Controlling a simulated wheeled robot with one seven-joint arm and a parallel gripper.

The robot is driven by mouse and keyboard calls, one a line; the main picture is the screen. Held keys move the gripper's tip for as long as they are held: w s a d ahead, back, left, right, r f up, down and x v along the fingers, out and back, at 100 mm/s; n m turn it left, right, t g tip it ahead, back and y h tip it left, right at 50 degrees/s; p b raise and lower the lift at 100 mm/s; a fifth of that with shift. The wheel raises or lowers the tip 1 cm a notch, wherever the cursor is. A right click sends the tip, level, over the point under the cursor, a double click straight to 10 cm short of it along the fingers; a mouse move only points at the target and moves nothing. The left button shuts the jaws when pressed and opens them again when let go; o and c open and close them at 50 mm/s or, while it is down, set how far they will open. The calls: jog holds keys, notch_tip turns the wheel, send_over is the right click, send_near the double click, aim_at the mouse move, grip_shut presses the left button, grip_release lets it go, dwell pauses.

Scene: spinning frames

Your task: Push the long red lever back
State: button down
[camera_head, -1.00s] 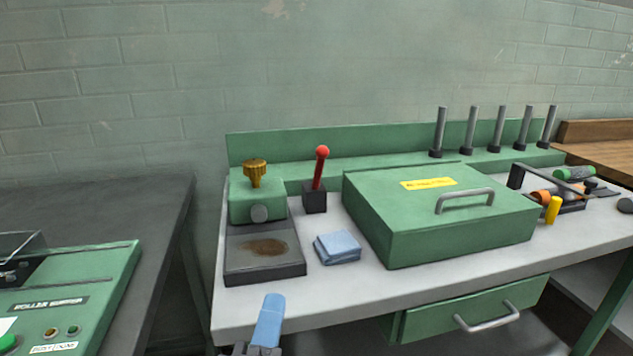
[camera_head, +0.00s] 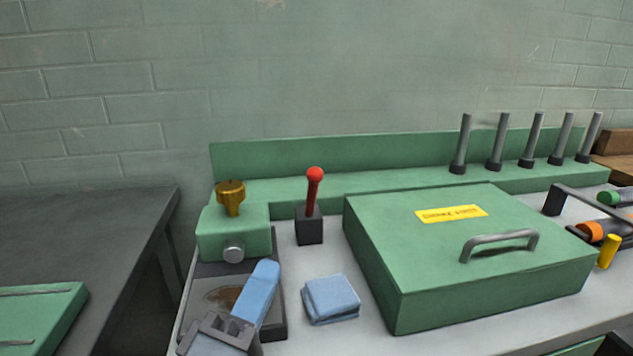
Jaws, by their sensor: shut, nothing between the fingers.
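The red lever (camera_head: 313,191) has a round red knob and stands nearly upright in a small black base (camera_head: 309,226). It is on the white bench, between the green device with a brass knob and the large green box. My gripper (camera_head: 265,270) shows at the lower left of centre, with blue fingers together and nothing held. It is over the dark tray of the green device, nearer than the lever, to its left and apart from it.
A folded blue cloth (camera_head: 331,299) lies on the bench right of my gripper. The green device (camera_head: 235,232) with its brass knob (camera_head: 231,197) stands left of the lever. The green box (camera_head: 450,265) with a handle fills the right. Several upright pegs (camera_head: 497,143) stand behind.

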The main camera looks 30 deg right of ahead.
aim_at(312, 181)
jog(key=shift+w+d, duration=0.2)
jog(key=shift+d, duration=0.05)
jog(key=p+x, duration=0.2)
jog(key=x, duration=1.2)
